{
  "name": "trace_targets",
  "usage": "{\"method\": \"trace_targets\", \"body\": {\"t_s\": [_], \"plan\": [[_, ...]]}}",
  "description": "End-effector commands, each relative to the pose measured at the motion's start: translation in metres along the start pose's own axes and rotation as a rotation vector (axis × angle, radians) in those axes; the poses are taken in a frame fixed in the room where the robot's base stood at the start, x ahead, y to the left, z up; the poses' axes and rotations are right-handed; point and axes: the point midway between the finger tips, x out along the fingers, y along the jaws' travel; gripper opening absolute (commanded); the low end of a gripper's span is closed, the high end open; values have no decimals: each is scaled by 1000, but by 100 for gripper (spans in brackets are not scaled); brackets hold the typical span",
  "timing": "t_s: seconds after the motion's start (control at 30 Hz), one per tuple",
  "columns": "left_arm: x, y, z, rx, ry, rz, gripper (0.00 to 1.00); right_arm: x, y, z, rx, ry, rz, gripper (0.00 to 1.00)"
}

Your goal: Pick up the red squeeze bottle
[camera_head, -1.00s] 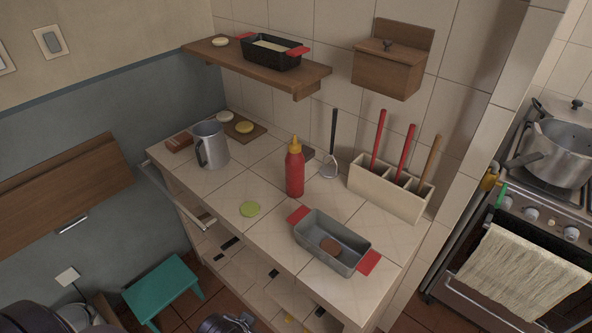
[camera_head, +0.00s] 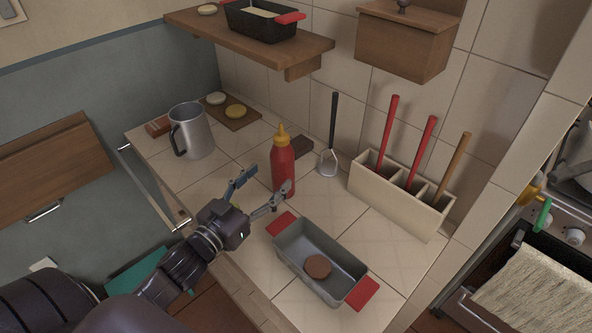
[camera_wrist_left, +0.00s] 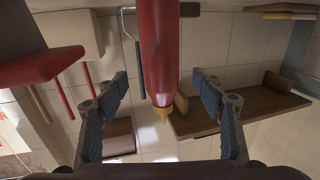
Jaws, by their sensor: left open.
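The red squeeze bottle (camera_head: 283,172) with a yellow cap stands upright on the tiled counter, left of the grey loaf pan. My left gripper (camera_head: 262,189) is open in front of the bottle, its fingers spread toward the bottle's lower half. In the left wrist view, the bottle (camera_wrist_left: 160,45) appears upside down, between and beyond the two open fingers (camera_wrist_left: 163,95). I cannot tell whether the fingers touch it. My right gripper is not in view.
The grey loaf pan (camera_head: 293,247) with red handles and a brown disc inside is close on the right. A metal mug (camera_head: 192,131) stands at left. A utensil holder (camera_head: 392,196) and a whisk-like utensil (camera_head: 330,140) are behind. A wooden shelf (camera_head: 240,42) hangs above.

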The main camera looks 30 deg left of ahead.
Motion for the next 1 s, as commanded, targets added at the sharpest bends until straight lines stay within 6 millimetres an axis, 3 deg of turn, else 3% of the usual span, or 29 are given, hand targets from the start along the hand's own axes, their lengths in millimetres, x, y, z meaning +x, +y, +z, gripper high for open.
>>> {"method": "trace_targets", "body": {"t_s": [0.13,0.43,0.57,0.73,1.0], "plan": [[7,0,1,1,6,4,62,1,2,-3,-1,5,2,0],[34,-1,-4,1,5,4,62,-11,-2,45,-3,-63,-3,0],[52,-2,-9,2,6,4,62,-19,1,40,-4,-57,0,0],[72,-2,-8,1,5,3,62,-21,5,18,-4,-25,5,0],[78,-2,-6,0,4,3,62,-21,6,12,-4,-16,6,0]]}}
